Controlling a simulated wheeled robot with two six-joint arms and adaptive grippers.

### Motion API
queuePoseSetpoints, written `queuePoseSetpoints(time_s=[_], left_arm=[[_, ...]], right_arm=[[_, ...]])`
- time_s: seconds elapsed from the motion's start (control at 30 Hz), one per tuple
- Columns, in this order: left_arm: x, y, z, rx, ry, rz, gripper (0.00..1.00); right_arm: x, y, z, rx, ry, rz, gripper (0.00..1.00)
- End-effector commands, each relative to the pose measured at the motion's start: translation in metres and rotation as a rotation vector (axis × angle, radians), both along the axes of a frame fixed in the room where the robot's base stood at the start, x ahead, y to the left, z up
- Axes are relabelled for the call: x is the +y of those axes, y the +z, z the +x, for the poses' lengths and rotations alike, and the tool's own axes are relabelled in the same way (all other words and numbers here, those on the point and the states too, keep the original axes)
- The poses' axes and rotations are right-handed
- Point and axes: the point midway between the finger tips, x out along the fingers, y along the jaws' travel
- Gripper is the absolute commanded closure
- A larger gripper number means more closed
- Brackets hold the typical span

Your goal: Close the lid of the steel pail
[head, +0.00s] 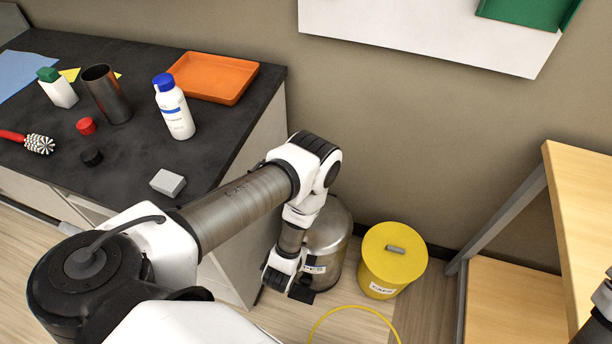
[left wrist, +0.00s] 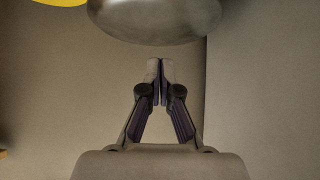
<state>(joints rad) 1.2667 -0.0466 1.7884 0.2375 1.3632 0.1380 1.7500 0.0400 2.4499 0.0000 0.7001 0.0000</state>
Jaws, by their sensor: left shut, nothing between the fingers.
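The steel pail (head: 330,245) stands on the floor beside the counter's end, behind my left forearm. Its rounded metal top shows only partly, and I cannot tell how far the lid is open. In the left wrist view a curved steel surface (left wrist: 160,22), seemingly part of the pail, lies at the top edge, beyond the fingertips. My left gripper (head: 301,294) is low in front of the pail, near its label. In the left wrist view the left gripper (left wrist: 160,65) has its fingertips together and empty, with a visible gap to the steel. My right gripper is out of view.
A yellow bin (head: 394,262) with its lid on stands right of the pail. A yellow hoop (head: 352,308) is in front. The dark counter (head: 130,160) is at left, wooden shelving (head: 505,295) at right. The wall stands close behind.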

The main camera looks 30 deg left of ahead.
Motion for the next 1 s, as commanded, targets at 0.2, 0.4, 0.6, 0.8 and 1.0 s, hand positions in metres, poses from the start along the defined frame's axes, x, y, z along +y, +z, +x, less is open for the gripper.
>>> queuePoseSetpoints(time_s=[0.2, 0.4, 0.6, 0.8, 1.0], left_arm=[[-0.005, -0.065, -0.02, -0.118, -0.001, 0.031, 1.0], [-0.007, -0.098, -0.026, -0.123, -0.001, 0.032, 1.0], [-0.007, -0.118, -0.028, -0.122, -0.001, 0.031, 1.0], [-0.007, -0.125, -0.029, -0.119, 0.0, 0.031, 1.0], [-0.007, -0.126, -0.028, -0.119, 0.001, 0.03, 1.0]], right_arm=[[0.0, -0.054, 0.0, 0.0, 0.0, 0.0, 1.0], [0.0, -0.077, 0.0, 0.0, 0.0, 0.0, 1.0], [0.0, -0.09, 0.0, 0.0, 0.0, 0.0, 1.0], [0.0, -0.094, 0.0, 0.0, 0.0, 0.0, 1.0], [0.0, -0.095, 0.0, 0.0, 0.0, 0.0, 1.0]])
